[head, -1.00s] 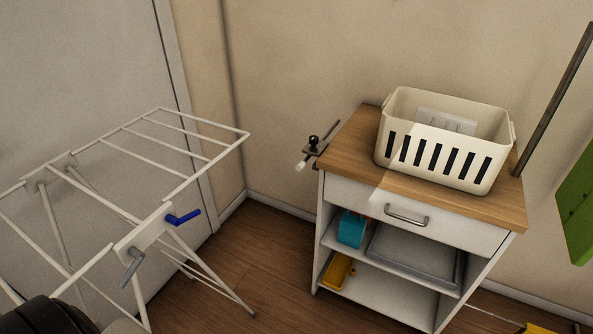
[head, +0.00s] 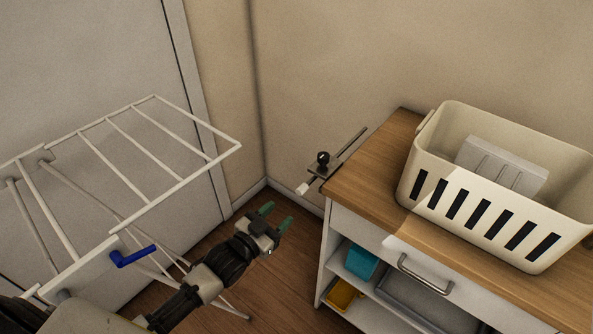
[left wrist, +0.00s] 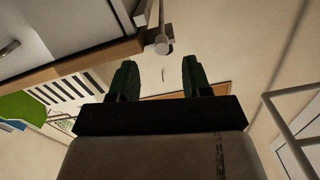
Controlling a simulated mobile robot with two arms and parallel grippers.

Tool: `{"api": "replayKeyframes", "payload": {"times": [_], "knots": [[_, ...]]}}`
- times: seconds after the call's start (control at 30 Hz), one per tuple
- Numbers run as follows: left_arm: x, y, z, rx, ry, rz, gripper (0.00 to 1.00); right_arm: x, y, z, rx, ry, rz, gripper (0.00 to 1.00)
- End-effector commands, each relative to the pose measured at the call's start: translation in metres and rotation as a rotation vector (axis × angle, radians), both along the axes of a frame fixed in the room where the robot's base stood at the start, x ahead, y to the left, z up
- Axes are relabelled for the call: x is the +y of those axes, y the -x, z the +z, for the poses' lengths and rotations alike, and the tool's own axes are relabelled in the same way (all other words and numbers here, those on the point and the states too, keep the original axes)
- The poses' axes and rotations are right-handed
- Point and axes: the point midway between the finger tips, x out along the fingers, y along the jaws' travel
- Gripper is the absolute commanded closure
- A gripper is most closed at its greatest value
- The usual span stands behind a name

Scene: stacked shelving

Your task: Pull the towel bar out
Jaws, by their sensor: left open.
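The towel bar (head: 351,146) is a thin rod on the left side of the white cabinet (head: 326,240), just below the wooden top. It has a white end tip (head: 303,188) toward me and a black knob (head: 323,158) on its bracket. In the left wrist view the bar's end (left wrist: 162,44) shows beyond the fingers, between them and near the cabinet edge. My left gripper (head: 276,216) is open and empty, with green fingertips. It is below and left of the bar's tip, apart from it. It also shows in the left wrist view (left wrist: 158,78). My right gripper is not in view.
A white drying rack (head: 150,165) with a blue handle (head: 132,257) stands at left, close to my left arm. A cream basket (head: 500,215) stands on the cabinet top. Some floor (head: 290,265) is free between rack and cabinet.

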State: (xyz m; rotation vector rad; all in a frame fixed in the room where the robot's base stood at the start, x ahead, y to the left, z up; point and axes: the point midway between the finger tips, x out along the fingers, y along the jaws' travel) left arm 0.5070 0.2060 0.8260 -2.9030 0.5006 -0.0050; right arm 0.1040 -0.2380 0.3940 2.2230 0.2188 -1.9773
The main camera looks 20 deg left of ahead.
Motion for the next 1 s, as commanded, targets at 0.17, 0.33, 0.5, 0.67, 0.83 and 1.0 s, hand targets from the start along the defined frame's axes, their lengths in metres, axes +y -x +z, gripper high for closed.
{"api": "replayKeyframes", "payload": {"times": [0.17,0.33,0.5,0.67,0.83,1.0], "knots": [[-0.007,-0.010,0.012,-0.027,0.007,-0.012,0.52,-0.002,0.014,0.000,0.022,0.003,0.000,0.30],[-0.017,-0.038,0.012,-0.026,0.008,-0.011,0.52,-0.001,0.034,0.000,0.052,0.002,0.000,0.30],[-0.028,-0.069,0.011,-0.026,0.007,-0.010,0.52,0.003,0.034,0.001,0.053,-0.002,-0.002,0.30],[-0.036,-0.090,0.010,-0.023,0.006,-0.010,0.52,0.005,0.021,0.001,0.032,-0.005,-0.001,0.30],[-0.039,-0.101,0.009,-0.022,0.006,-0.010,0.52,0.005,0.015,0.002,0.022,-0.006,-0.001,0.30],[-0.040,-0.102,0.009,-0.022,0.005,-0.010,0.52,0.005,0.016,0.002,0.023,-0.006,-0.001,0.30]]}}
